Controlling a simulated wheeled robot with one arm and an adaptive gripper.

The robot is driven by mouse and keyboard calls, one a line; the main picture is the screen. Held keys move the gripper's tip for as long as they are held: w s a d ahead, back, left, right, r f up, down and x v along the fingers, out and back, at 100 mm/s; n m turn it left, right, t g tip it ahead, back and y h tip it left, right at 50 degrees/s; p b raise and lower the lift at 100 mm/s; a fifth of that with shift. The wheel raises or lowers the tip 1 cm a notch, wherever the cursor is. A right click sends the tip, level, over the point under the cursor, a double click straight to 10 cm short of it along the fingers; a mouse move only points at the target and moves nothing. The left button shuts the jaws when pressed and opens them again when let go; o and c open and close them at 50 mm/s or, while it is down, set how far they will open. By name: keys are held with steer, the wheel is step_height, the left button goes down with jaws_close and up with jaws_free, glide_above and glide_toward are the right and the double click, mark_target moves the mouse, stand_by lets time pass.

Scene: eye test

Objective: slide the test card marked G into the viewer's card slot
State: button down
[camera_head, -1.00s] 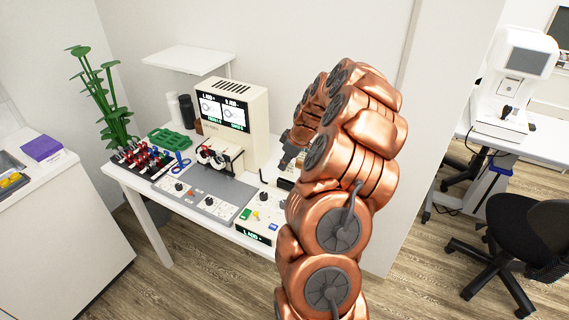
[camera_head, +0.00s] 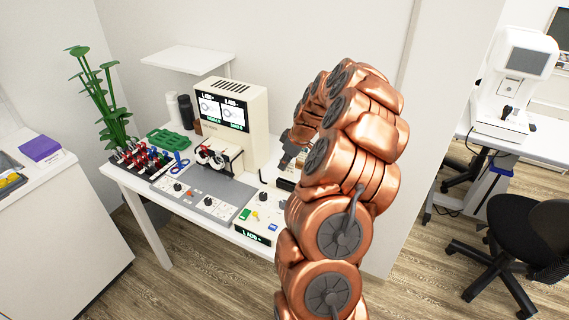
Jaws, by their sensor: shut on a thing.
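My gripper (camera_head: 289,152) shows as a small dark part at the left of my copper arm, just right of the beige viewer housing. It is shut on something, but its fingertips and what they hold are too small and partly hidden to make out. I cannot make out the card slot, any letter G or the test card. My arm hides the table's right part.
A grey panel with knobs (camera_head: 205,194) and a control box with a green display (camera_head: 252,236) lie in front. Red and blue pieces (camera_head: 141,157), a green tray (camera_head: 170,140) and a plant (camera_head: 103,98) stand left. A wall shelf (camera_head: 186,59) hangs above.

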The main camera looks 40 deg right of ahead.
mark_target(285, 174)
steer(key=shift+f+b, duration=1.9)
steer(key=shift+f, duration=0.65)
steer(key=c, duration=1.2)
jaws_free()
steer(key=v, duration=1.2)
steer(key=shift+s+d, duration=0.1)
